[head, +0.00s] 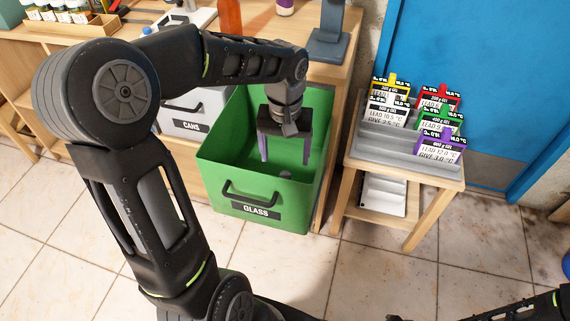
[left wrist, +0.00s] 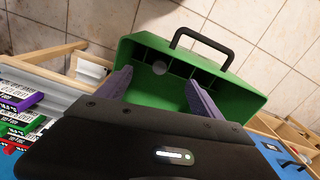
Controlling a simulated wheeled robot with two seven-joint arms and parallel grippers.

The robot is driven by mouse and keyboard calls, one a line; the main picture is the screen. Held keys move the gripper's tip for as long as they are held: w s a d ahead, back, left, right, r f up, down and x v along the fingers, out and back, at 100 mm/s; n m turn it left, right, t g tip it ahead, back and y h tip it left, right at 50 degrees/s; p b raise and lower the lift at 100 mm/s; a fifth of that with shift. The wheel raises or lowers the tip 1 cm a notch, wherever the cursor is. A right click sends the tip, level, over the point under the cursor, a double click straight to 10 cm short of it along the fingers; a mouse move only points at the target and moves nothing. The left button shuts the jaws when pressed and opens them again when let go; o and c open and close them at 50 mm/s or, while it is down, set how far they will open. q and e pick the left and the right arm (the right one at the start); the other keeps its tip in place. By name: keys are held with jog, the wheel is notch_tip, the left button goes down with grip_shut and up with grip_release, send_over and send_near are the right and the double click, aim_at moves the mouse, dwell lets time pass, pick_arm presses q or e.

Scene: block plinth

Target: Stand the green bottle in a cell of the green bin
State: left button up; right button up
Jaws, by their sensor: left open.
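The green bin (head: 217,176), labelled GLASS, stands on the floor with its black handle facing me. It also shows in the left wrist view (left wrist: 240,92), with dividers inside. My left gripper (head: 285,160) points down over the bin's opening, its two purple fingers apart with nothing between them. A small grey round thing (left wrist: 160,68) shows inside the bin, also in the head view (head: 285,174). I cannot tell whether it is the top of the green bottle; no green bottle shows clearly. Part of my right arm shows at lower right, but not its gripper.
A grey bin (head: 189,124) labelled CANS stands to the left. A wooden side table (head: 350,166) with labelled coloured blocks stands to the right. An orange bottle (head: 230,17) and a grey stand (head: 329,40) are on the counter behind. Tiled floor in front is clear.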

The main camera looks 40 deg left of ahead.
pick_arm(q)
jog(key=shift+r, duration=0.85)
pick_arm(e)
jog(key=shift+r, duration=0.15)
